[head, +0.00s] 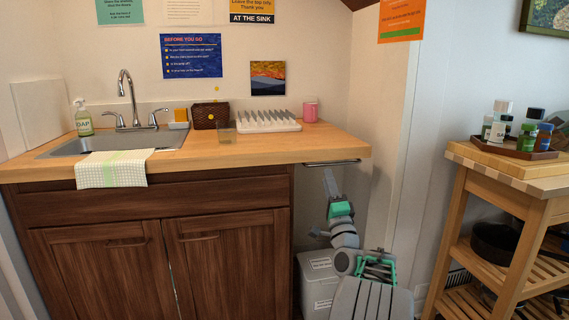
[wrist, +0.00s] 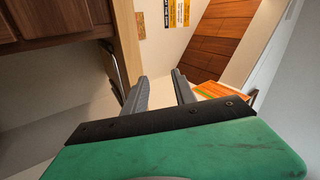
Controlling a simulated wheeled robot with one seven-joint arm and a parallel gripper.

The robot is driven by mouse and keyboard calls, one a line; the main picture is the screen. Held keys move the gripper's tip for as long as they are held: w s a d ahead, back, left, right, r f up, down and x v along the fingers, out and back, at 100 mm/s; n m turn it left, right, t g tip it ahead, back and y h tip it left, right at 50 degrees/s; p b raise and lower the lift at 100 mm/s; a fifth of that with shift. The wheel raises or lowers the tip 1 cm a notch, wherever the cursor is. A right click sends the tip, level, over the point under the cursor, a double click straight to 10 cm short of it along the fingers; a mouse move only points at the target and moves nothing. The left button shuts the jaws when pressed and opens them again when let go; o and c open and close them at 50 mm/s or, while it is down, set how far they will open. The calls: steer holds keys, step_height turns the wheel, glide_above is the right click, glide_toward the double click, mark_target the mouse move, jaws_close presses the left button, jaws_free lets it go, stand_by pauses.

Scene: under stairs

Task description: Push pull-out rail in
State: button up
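The pull-out rail (head: 332,163) is a thin metal bar under the right end of the wooden countertop (head: 330,141). In the head view it sticks out to the right of the cabinet, over the open space there. My gripper (head: 328,176) points up just below the rail. In the wrist view my gripper (wrist: 160,75) is open, with two grey fingers apart and nothing between them. The rail (wrist: 112,65) shows there as a dark bar to the left of the left finger. I cannot tell whether a finger touches it.
A brown wooden cabinet (head: 150,240) stands left of my arm. A grey bin (head: 317,275) sits on the floor beside the cabinet. A wooden cart (head: 500,215) with bottles stands at the right. The wall is close behind my gripper.

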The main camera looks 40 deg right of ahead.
steer(key=w+a+r+n+g+y+p, duration=0.1)
steer(key=w+a+r+n+y+p, duration=0.3)
steer(key=a, duration=0.8)
steer(key=shift+w+n+g+y+p, duration=0.3)
steer(key=shift+w+n+y+p, duration=0.85)
steer(key=shift+w, duration=1.1)
steer(key=shift+n+y, duration=0.25)
steer(key=shift+n, duration=0.1)
steer(key=shift+c, duration=0.5)
